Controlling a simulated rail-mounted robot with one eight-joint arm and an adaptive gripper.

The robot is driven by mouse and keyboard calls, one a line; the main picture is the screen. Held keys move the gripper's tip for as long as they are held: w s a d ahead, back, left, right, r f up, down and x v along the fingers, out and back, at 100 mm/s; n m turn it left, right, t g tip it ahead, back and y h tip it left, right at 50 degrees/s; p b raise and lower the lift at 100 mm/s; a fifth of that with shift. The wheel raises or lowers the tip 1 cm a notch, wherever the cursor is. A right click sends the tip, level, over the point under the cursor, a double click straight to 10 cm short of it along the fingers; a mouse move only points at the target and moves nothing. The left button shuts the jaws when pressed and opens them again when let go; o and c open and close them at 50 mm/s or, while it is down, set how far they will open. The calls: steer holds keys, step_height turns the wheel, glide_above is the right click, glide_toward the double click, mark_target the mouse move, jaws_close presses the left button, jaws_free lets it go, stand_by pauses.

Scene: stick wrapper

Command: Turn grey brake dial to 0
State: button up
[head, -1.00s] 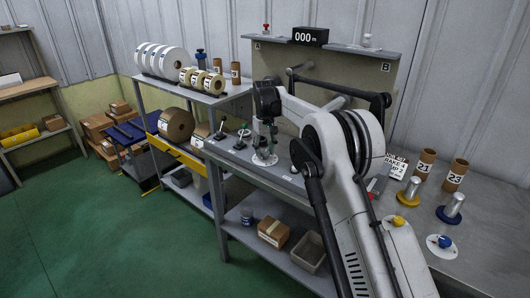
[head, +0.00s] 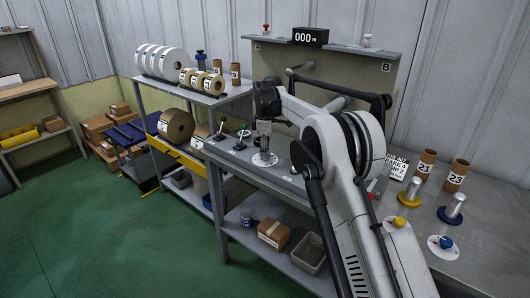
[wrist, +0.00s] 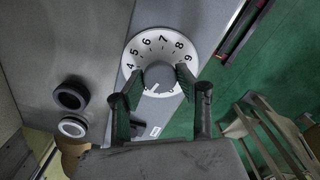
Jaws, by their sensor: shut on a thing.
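The brake dial is a white disc with black numbers and a grey knob. In the head view the dial plate (head: 264,160) lies on the workbench, below my gripper (head: 264,143). In the wrist view the numbers 4 to 9 show around the far side of the plate (wrist: 162,42); the near part is partly hidden by my gripper. My gripper (wrist: 159,79) has one finger on each side of the grey knob (wrist: 159,74) and is shut on it. A small pale mark shows on the knob's near side; the number it points to is unclear.
Yellow (head: 408,192) and blue (head: 451,210) spindles and cardboard cores (head: 426,164) stand at the right. A counter (head: 310,36) reads 000. The bench's front edge is close to the dial.

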steer(key=n, duration=0.5)
steer(key=shift+n, duration=0.3)
steer(key=n, duration=0.5)
steer(key=shift+n, duration=0.6)
steer(key=o, duration=1.2)
steer(key=shift+c, duration=0.2)
steer(key=shift+r, duration=0.15)
step_height(320, 180, up, 12)
